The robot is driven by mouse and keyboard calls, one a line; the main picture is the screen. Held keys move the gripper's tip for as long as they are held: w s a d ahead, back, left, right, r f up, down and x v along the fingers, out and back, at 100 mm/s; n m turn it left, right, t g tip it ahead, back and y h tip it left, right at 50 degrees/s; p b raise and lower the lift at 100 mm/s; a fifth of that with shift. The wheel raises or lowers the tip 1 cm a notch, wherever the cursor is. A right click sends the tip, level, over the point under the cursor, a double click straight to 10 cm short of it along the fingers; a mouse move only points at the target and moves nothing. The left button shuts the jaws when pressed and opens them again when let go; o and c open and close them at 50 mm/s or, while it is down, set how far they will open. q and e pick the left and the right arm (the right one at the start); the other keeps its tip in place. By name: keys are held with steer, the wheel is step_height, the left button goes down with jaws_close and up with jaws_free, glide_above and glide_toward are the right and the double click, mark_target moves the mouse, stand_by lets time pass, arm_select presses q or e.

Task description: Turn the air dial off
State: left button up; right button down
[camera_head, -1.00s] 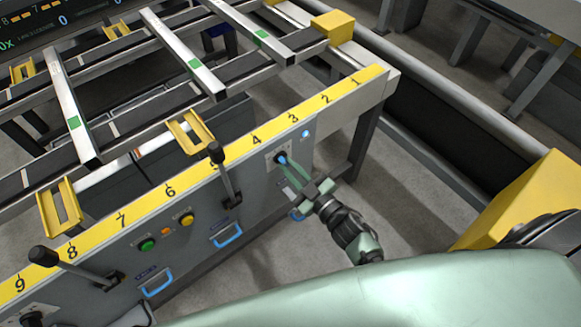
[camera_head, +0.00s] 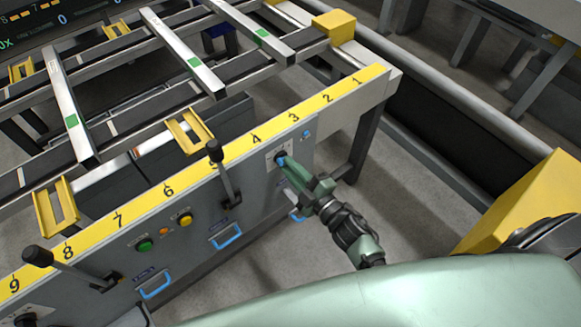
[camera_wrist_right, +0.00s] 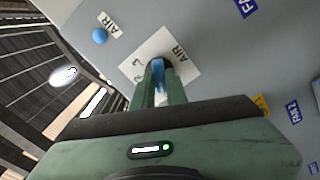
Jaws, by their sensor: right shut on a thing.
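The air dial is a small blue knob (camera_head: 281,158) on a white plate on the grey front panel, below the numbers 3 and 4. In the right wrist view the blue knob (camera_wrist_right: 158,70) stands between my green fingertips, over a plate marked AIR. My right gripper (camera_head: 285,164) is shut on the knob, and it also shows in the right wrist view (camera_wrist_right: 157,88). The fingers hide part of the knob and some of the plate's markings. A round blue lamp (camera_head: 306,134) labelled AIR (camera_wrist_right: 99,36) sits beside the dial and looks dull. My left gripper is not in view.
Black-knobbed levers (camera_head: 215,152) stick out of the panel to the left. A green button (camera_head: 145,245), a yellow button (camera_head: 186,220) and blue handles (camera_head: 227,236) are also there. A yellow block (camera_head: 525,205) stands at right. The floor right of the panel is clear.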

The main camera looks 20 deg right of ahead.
stand_by(0.3)
steer(key=c, duration=1.4)
jaws_free()
steer(key=shift+c, duration=0.2)
steer(key=shift+s, duration=0.15)
steer(key=v, duration=0.7)
steer(key=shift+s+d, duration=0.15)
steer(key=shift+s, duration=0.15)
steer(key=shift+f, duration=0.1)
